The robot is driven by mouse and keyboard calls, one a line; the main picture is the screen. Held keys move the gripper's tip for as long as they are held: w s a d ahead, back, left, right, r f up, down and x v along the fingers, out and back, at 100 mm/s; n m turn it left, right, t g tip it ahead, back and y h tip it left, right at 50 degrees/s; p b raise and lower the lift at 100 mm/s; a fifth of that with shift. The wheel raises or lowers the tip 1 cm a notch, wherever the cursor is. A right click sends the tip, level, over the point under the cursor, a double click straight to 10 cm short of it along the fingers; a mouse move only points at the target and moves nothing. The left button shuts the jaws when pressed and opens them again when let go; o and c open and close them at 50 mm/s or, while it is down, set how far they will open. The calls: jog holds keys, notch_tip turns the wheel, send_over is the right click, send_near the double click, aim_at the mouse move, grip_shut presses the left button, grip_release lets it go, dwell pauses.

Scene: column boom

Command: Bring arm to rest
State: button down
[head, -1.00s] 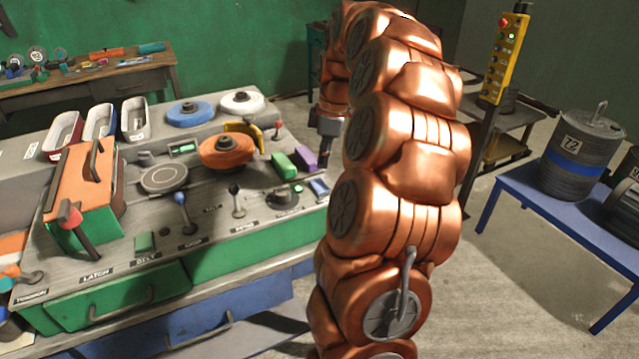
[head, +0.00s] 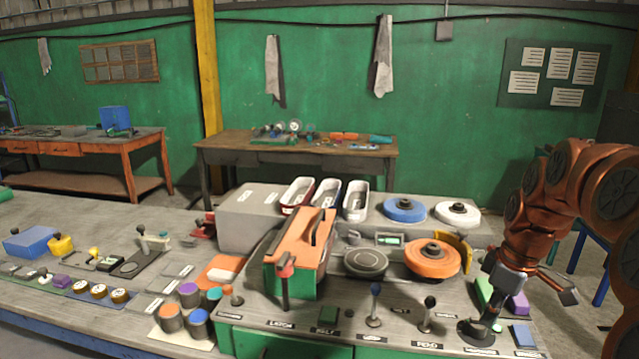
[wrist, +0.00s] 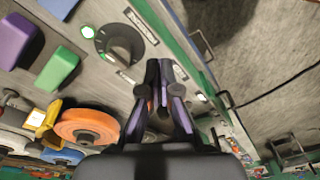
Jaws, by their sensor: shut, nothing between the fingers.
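My copper arm (head: 545,200) comes in from the right in the head view and bends down toward the right end of the machine panel. My gripper (head: 492,318) hangs low there, close to the round black dial (head: 474,332). In the wrist view my gripper (wrist: 164,75) is shut and empty. The dial also shows there (wrist: 118,42), left of the fingertips, with a lit green lamp beside it. I cannot tell whether the fingers touch anything.
An orange disc (head: 432,258), a green block (head: 484,292) and a purple block (head: 517,303) are near the gripper. Levers (head: 375,305) stand along the panel front. An orange-topped box (head: 298,255) stands left. Open floor shows at the far right.

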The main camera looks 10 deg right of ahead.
jog(key=s+a+f+m+g, duration=0.1)
jog(key=s+a, duration=0.4)
jog(key=a, duration=0.2)
jog(key=s+a+f+m, duration=0.15)
jog(key=s+a, duration=0.25)
jog(key=a, duration=0.4)
jog(key=s+a+f+m, duration=0.2)
jog(key=s, duration=0.5)
jog(key=s+a+f+m+g+h, duration=0.1)
jog(key=s+a+f+m, duration=0.1)
jog(key=s, duration=0.5)
jog(key=shift+a+f+m, duration=0.35)
jog(key=shift+a+f, duration=0.05)
jog(key=shift+a, duration=0.35)
jog(key=shift+d, duration=0.1)
